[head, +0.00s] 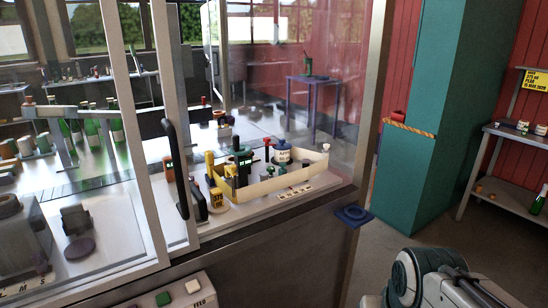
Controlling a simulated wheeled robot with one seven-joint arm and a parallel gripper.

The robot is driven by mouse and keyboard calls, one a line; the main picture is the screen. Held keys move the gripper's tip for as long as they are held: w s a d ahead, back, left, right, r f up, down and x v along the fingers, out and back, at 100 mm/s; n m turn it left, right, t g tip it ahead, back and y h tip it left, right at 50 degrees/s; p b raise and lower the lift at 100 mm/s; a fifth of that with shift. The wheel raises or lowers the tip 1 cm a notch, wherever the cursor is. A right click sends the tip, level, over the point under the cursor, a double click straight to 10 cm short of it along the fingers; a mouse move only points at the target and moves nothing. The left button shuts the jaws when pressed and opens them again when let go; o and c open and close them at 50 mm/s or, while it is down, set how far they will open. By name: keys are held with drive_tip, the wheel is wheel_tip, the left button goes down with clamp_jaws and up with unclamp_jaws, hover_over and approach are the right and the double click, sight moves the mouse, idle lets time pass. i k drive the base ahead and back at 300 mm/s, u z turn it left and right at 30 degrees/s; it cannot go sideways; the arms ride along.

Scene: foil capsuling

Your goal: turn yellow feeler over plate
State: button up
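A small yellow upright piece (210,166), perhaps the yellow feeler, stands among small parts inside the glazed machine. A second yellow block (217,198) stands just below it on a pale round base (222,208), which may be the plate. They are too small to tell which piece is the feeler or which way it is turned. Part of my grey arm shows at the bottom right, well apart from these parts. My gripper is not in view.
A glass panel with a dark handle (178,168) stands left of the parts. A low cream wall (285,182) borders them at right. A blue piece (353,214) juts from the machine's front corner. A teal column (435,110) and a shelf (515,135) stand right.

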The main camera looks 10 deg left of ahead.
sight(231, 170)
drive_tip(key=u, duration=0.1)
drive_tip(key=i, duration=1.1)
drive_tip(key=u, duration=0.65)
